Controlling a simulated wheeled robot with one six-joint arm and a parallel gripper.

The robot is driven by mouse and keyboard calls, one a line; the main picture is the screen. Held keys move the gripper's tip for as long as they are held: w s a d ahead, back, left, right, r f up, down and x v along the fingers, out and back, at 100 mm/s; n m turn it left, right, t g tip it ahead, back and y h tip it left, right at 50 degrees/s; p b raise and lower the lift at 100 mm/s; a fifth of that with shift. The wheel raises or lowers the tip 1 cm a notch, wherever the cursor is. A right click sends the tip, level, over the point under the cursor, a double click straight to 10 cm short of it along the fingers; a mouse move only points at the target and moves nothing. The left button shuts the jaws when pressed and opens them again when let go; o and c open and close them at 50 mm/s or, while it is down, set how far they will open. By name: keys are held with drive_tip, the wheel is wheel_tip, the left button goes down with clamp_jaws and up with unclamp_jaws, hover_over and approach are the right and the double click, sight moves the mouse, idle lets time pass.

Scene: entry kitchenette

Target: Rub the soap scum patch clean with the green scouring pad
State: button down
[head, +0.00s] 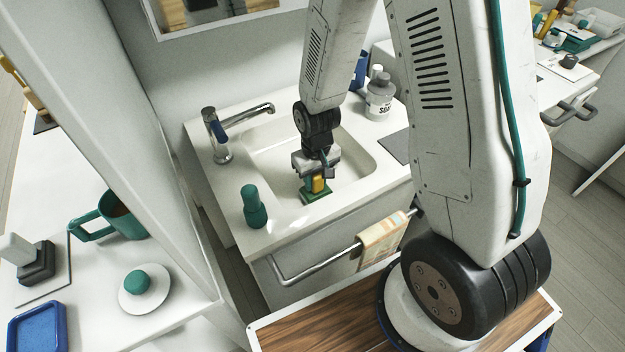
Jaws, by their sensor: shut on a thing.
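My gripper (318,186) points down at the front rim of the white sink and is shut on the green scouring pad (313,199). The pad has a green base and a yellow part between the fingers. It is low over the front of the basin (352,188), at or just above the surface; I cannot tell if it touches. I cannot make out the soap scum patch; the pad or gripper may hide it.
A chrome tap (222,140) stands at the sink's back left. A green bottle (254,206) stands on the front left rim, left of my gripper. A grey soap bottle (379,97) stands at the back right. A towel (382,240) hangs on the front rail (310,273).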

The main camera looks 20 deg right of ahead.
drive_tip(key=shift+a, duration=0.1)
drive_tip(key=shift+s+a+f, duration=0.1)
drive_tip(key=shift+a+f, duration=0.05)
drive_tip(key=shift+a, duration=0.7)
drive_tip(key=shift+d, duration=0.9)
drive_tip(key=shift+a, duration=0.1)
drive_tip(key=shift+a, duration=0.8)
drive_tip(key=shift+s+f, duration=0.1)
